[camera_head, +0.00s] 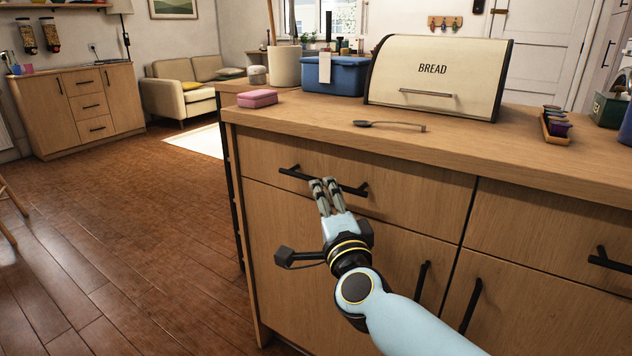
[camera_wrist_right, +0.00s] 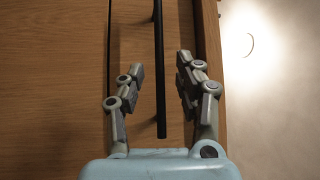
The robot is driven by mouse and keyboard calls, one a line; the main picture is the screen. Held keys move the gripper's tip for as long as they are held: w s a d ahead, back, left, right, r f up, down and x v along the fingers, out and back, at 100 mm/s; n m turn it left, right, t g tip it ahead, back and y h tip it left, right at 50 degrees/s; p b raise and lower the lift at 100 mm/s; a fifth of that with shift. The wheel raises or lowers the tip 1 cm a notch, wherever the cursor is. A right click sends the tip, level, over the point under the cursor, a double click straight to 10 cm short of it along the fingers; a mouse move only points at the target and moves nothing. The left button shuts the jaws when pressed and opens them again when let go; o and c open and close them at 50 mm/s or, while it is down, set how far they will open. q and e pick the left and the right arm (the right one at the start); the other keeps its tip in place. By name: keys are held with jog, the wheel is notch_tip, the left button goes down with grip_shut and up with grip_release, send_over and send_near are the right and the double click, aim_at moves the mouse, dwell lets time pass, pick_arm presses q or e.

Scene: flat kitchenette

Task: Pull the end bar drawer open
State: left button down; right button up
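The end bar drawer (camera_head: 400,200) is the wooden front at the left end of the counter, under the worktop, and it looks flush with the cabinet. Its black bar handle (camera_head: 353,190) runs across the front; in the right wrist view the handle (camera_wrist_right: 160,110) passes between the fingers. My right gripper (camera_head: 325,183) is at the middle of the handle and hides part of it. In the right wrist view the right gripper (camera_wrist_right: 161,68) is open, with a gap on each side of the bar. My left gripper is not in view.
On the worktop (camera_head: 310,115) are a bread box (camera_head: 440,75), a blue bin (camera_head: 335,78), a pink box (camera_head: 257,98) and a spoon (camera_head: 390,125). Another drawer (camera_head: 540,240) adjoins on the right. Open wooden floor (camera_head: 130,230) lies to the left.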

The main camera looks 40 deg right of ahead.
jog(key=x, duration=0.6)
jog(key=shift+f, duration=0.1)
grip_shut()
jog(key=shift+s, duration=0.1)
